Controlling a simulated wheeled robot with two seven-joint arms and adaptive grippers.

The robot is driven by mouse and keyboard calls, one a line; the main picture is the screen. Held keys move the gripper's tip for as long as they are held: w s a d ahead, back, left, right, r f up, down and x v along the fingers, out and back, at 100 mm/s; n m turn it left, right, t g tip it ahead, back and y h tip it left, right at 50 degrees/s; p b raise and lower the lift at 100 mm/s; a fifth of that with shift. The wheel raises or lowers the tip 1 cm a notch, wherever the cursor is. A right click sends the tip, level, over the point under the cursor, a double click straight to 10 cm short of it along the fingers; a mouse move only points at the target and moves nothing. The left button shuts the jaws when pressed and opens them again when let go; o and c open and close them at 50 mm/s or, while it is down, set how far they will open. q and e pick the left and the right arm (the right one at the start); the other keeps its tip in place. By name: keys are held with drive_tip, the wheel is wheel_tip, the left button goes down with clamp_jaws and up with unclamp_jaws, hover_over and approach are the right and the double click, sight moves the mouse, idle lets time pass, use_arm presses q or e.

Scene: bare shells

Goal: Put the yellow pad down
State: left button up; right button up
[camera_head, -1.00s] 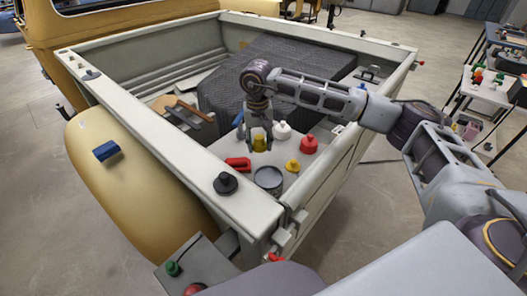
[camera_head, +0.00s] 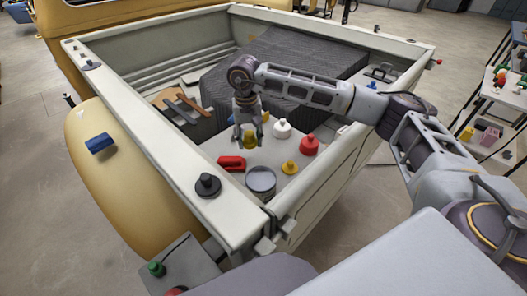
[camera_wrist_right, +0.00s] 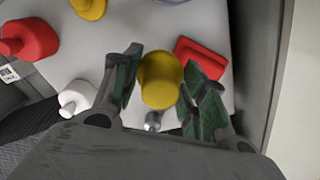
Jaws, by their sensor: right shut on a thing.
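The yellow pad (camera_head: 250,138) is a small rounded knob-like piece in the truck bed. It also shows in the right wrist view (camera_wrist_right: 160,80), between the two green-lined fingers. My right gripper (camera_head: 249,141) points down and is shut on the yellow pad. The pad is low over the light board (camera_head: 213,146); I cannot tell whether it touches it. A second, similar yellow piece (camera_head: 290,168) stands apart, nearer the bed's side wall. My left gripper is not in view.
Around the pad are a red block (camera_head: 232,163), a white piece (camera_head: 282,128), a red piece (camera_head: 309,145) and a round grey can (camera_head: 261,181). A dark ribbed cover (camera_head: 300,68) lies behind. The bed's walls (camera_head: 160,135) enclose the area.

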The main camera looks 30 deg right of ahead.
sight(251, 141)
drive_tip(key=shift+w+a+f, duration=0.1)
drive_tip(key=shift+w+a, duration=0.05)
drive_tip(key=shift+f, duration=0.15)
drive_tip(key=shift+s+f, duration=0.25)
drive_tip(key=shift+f, duration=0.05)
drive_tip(key=shift+s+f+p, duration=0.3)
drive_tip(key=shift+s+f, duration=0.2)
drive_tip(key=shift+f, duration=0.2)
drive_tip(key=shift+s+f, duration=0.15)
drive_tip(key=shift+f, duration=0.1)
drive_tip(key=shift+p, duration=0.4)
drive_tip(key=shift+w+m, duration=0.3)
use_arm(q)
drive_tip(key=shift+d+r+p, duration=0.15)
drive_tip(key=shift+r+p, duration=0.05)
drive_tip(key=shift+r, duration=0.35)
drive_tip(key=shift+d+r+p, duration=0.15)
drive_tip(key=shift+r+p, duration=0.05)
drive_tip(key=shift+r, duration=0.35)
use_arm(e)
drive_tip(key=w+d+r+m, duration=0.2)
drive_tip(key=w+d, duration=0.3)
drive_tip(key=d, duration=0.3)
drive_tip(key=shift+r+m, duration=0.35)
drive_tip(key=shift+m, duration=0.55)
